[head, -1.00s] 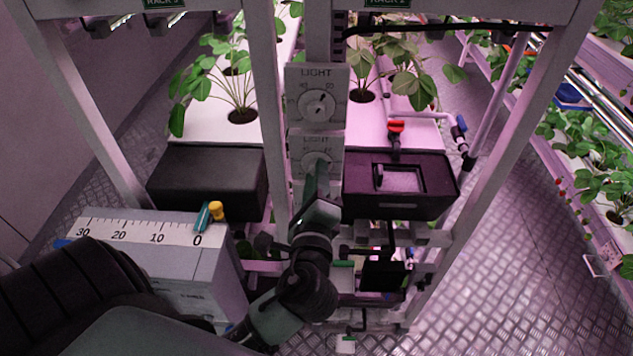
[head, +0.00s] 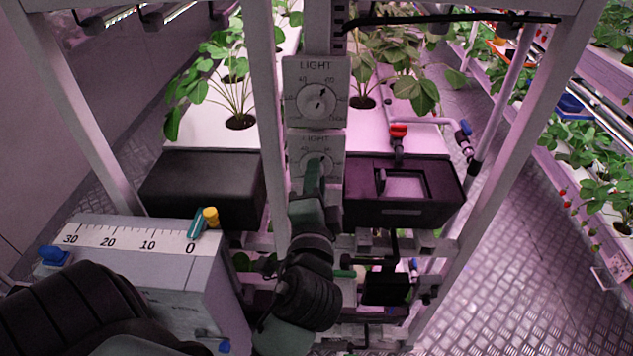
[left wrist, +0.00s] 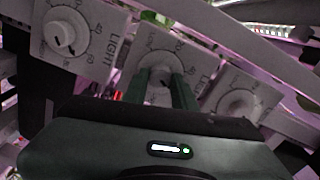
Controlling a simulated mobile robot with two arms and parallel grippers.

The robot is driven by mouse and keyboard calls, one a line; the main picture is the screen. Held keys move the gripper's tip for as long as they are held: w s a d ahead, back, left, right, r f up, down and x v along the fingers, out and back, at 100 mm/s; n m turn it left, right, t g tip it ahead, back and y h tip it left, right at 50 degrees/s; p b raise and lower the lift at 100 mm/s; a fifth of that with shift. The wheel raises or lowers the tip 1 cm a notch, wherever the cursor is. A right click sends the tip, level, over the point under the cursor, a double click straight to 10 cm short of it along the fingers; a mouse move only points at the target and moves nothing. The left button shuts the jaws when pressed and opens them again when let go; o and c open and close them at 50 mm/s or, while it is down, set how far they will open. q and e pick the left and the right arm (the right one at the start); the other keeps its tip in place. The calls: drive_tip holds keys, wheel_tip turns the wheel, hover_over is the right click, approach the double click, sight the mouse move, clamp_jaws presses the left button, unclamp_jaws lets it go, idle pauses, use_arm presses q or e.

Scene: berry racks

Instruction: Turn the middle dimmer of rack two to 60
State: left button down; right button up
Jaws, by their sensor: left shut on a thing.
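The middle dimmer (head: 302,146), a pale plate marked LIGHT, is on the rack post below a like upper dimmer (head: 316,66). My left gripper (head: 315,178) is in front of it and hides its lower part. In the left wrist view the fingers (left wrist: 161,90) are on both sides of the middle dimmer's round knob (left wrist: 160,73), shut on it. Its plate (left wrist: 150,38) shows behind, with a scale; I cannot read its setting. Two other dimmers flank it there, one at left (left wrist: 68,32) and one at right (left wrist: 238,103). My right gripper is not in view.
A black box (head: 205,185) is left of the post and another black box (head: 415,212) is right of it. A grey cabinet with a 0 to 30 scale (head: 140,240) stands at lower left. Plants in white channels are behind. Open floor (head: 510,270) lies at right.

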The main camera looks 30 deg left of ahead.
use_arm(q)
drive_tip(key=shift+n, duration=0.3)
drive_tip(key=c, duration=1.1)
unclamp_jaws()
